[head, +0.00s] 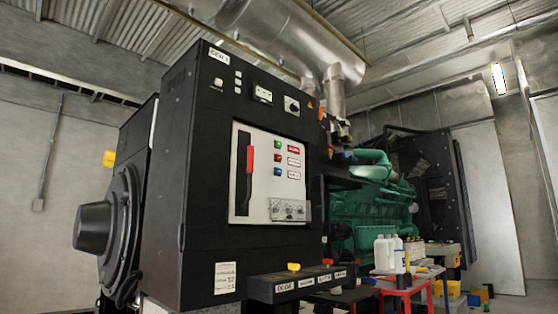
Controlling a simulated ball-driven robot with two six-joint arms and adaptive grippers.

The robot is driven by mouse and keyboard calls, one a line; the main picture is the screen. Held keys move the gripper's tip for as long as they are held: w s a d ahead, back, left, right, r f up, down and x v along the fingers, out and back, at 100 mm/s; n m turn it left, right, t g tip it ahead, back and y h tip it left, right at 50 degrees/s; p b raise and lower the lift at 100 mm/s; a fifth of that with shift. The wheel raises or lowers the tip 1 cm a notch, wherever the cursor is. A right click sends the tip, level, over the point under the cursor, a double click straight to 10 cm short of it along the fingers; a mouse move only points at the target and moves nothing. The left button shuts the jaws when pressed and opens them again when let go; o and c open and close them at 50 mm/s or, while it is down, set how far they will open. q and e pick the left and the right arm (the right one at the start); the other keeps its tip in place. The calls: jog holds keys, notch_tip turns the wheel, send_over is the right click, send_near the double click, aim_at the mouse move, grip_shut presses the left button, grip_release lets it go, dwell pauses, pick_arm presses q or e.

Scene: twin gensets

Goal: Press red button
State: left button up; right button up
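A black genset control cabinet (262,125) stands in the middle of the head view. A white panel (262,185) is set in its front. A small red button (278,158) sits on this panel, between a green button (278,144) above and a blue button (278,172) below. Small labels are to the right of the buttons. A lever with a red handle (250,160) is on the panel's left side. Neither of my grippers is in view. Nothing covers the red button.
A red stand (404,289) with white bottles (385,252) is at lower right, before a green engine (360,205).

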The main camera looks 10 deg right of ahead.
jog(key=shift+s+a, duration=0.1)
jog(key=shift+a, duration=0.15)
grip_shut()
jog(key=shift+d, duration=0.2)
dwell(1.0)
